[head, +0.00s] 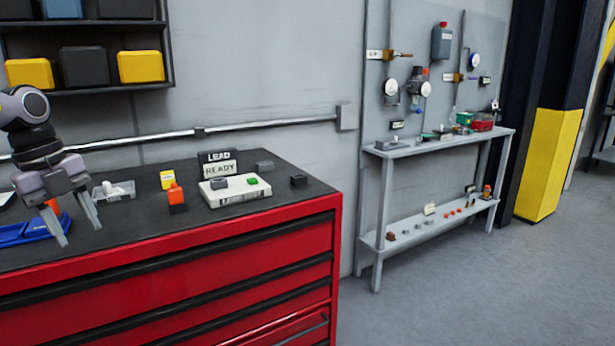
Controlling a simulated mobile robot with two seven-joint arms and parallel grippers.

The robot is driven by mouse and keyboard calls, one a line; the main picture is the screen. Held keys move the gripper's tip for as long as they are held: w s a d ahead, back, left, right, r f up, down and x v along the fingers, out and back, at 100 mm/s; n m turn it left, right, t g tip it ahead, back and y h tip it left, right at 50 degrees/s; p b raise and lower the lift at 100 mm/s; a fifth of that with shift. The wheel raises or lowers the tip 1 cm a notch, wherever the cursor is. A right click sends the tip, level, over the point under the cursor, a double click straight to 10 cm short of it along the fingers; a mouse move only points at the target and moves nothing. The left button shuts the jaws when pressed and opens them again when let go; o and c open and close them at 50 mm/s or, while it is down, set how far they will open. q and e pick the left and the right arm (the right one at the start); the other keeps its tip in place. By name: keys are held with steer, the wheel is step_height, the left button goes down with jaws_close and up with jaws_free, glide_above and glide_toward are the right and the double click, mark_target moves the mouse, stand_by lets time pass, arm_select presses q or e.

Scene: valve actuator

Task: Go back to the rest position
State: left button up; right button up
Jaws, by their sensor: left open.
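My left gripper (78,228) is at the far left of the head view, pointing down over the left part of the red tool cabinet's (200,270) dark top. Its two fingers are spread apart with nothing between them. A blue tray (38,230) lies behind and beside the fingers, partly hidden by them. My right gripper is not in view. The valve fittings and gauges (391,87) are on the grey wall panel at the right, far from my gripper.
The cabinet top holds a clear box (114,191), an orange-capped item (176,197), a white board (235,190) and a LEAD READY sign (219,164). A grey shelf stand (440,145) stands at right. A yellow-black column (546,165) is beyond it. The floor at lower right is clear.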

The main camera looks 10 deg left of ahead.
arm_select(q)
steer(key=s+a+f+n+t+h, duration=0.2)
steer(key=f+h, duration=0.1)
steer(key=f, duration=0.5)
steer(key=s+a+f+n+t+h, duration=0.1)
steer(key=s+a+f+t+h, duration=0.15)
steer(key=f, duration=0.65)
steer(key=s+d+f+n+t+y, duration=0.1)
steer(key=s+d+f+n+t, duration=0.2)
steer(key=f, duration=0.4)
steer(key=s+d+f+n+t, duration=0.2)
steer(key=s+f+n+t, duration=0.15)
steer(key=f, duration=0.35)
steer(key=s+d+f+n+y, duration=0.4)
steer(key=d+f+n, duration=0.3)
steer(key=d+f, duration=0.25)
steer(key=s+d+n, duration=0.1)
steer(key=d+n, duration=0.1)
steer(key=d, duration=0.5)
steer(key=s+d+n+g, duration=0.1)
steer(key=s+d+n, duration=0.1)
steer(key=d, duration=0.6)
steer(key=shift+d+f, duration=0.2)
steer(key=shift+f, duration=0.25)
steer(key=shift+n, duration=0.25)
